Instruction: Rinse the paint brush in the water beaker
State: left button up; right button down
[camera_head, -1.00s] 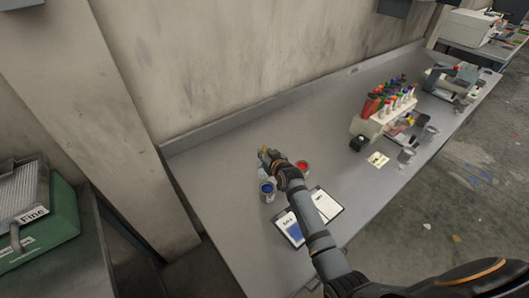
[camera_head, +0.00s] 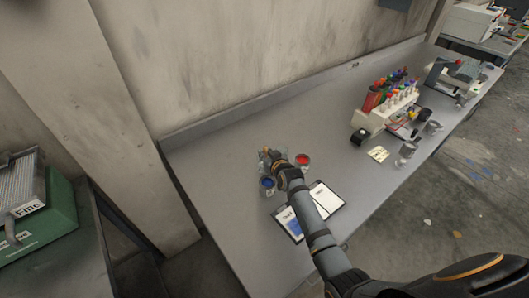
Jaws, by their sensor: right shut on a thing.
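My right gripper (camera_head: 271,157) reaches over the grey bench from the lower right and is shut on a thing. That is probably the paint brush, but it is too small and too covered by the gripper for me to make out. A small orange-yellow bit shows at the gripper's tip. A can of blue paint (camera_head: 267,184) stands just in front of the gripper, and a can of red paint (camera_head: 303,160) stands just right of it. I cannot clearly pick out the water beaker; something pale and glassy beside the gripper is partly hidden. My left gripper is out of view.
A clipboard (camera_head: 327,198) with sheets lies under my right forearm. Farther right stand a white rack (camera_head: 373,123) of coloured bottles, a black item (camera_head: 360,137), a yellow note (camera_head: 378,154) and metal cups (camera_head: 406,150). The bench's left and back parts are clear; a wall runs behind.

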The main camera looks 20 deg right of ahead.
jog(key=shift+w, duration=0.1)
dwell(0.3)
jog(key=shift+w+a, duration=0.2)
jog(key=shift+w, duration=0.15)
jog(key=shift+s, duration=0.1)
jog(key=shift+s+d, duration=0.2)
jog(key=shift+s, duration=0.2)
jog(key=shift+w+a, duration=0.1)
jog(key=shift+w, duration=0.15)
dwell(0.4)
jog(key=shift+r+p, duration=0.1)
jog(key=shift+p, duration=0.2)
notch_tip(320, 180, up, 8)
jog(key=p, duration=0.7)
jog(key=shift+r+p, duration=0.15)
jog(key=shift+p, duration=0.25)
dwell(1.4)
